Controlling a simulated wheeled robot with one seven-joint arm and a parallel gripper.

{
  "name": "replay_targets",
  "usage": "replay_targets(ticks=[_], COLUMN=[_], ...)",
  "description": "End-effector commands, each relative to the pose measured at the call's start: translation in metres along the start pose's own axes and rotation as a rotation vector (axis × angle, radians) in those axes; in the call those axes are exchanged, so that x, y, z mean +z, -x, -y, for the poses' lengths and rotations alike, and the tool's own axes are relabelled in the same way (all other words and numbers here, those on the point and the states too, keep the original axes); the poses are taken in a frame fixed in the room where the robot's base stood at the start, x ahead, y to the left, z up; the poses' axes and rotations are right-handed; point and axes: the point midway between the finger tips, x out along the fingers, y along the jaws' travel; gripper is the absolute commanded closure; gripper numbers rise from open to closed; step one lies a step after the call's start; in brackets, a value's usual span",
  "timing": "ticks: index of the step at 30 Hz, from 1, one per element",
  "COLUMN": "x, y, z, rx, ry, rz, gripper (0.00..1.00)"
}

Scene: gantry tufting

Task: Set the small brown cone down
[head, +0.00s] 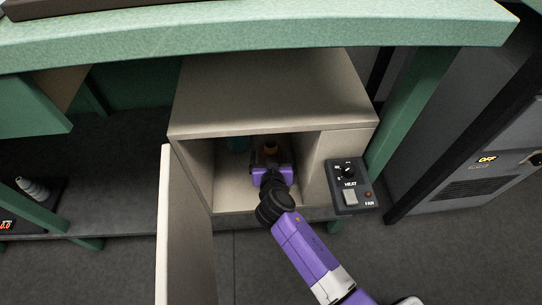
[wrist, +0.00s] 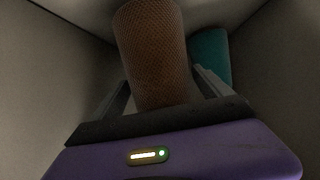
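The small brown cone (wrist: 155,55) has a textured surface and stands between the two fingers of my gripper (wrist: 161,75) in the wrist view. Both fingertips lie against its sides, so the gripper looks shut on it.
A teal object (wrist: 211,55) stands behind and right of the cone in the wrist view. The cabinet door (head: 180,230) hangs open at the left. A heat and fan control box (head: 349,186) is at the right. A green table (head: 250,35) spans above.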

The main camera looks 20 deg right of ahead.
Motion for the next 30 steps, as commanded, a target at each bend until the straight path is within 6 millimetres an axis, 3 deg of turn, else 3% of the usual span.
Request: replay_targets(ticks=[10, 24, 30], x=[-0.003, -0.004, -0.002], y=[0.008, 0.098, 0.117], z=[0.0, 0.0, 0.0], rx=[-0.001, -0.001, -0.001], ry=[0.001, 0.0, 0.001], rz=[0.001, 0.001, 0.0], gripper=[0.11, 0.11, 0.11])
